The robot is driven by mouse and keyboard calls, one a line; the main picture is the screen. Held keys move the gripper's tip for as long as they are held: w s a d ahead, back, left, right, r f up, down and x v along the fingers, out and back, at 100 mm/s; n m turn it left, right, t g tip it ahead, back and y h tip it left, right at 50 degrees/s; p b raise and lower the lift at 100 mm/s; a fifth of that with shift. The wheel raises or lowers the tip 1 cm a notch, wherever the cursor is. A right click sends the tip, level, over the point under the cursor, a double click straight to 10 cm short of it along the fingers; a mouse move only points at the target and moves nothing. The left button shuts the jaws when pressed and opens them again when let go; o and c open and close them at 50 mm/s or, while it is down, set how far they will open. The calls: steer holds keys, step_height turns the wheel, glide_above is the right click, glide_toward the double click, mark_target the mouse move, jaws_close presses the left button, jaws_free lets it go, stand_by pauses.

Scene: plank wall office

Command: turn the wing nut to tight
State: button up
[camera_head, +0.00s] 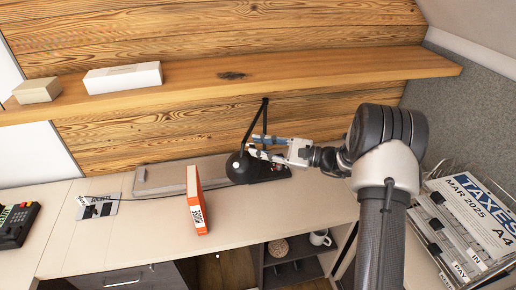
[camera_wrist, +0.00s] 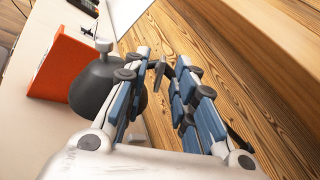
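A black desk lamp stands on the desk at the back; its thin bent arm (camera_head: 264,112) rises above a dark round shade (camera_head: 238,169). The shade (camera_wrist: 92,88) also shows in the wrist view, left of my fingers. My gripper (camera_head: 251,146) reaches in from the right at the lamp, in front of its arm. In the wrist view my gripper (camera_wrist: 164,62) has its two blue-padded fingers apart. A small dark part (camera_wrist: 158,74), perhaps the wing nut, shows between the fingertips, nearer the left one. I cannot tell whether either finger touches it. The nut's setting cannot be read.
An orange book (camera_head: 196,200) stands upright left of the lamp. A wooden shelf (camera_head: 300,72) with two boxes (camera_head: 124,78) runs above. A phone (camera_head: 17,224) sits far left, and a paper rack (camera_head: 465,228) stands at right. The desk front (camera_head: 270,228) is clear.

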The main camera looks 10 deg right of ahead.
steer(key=shift+w+a, duration=0.2)
steer(key=shift+a, duration=0.2)
jaws_close()
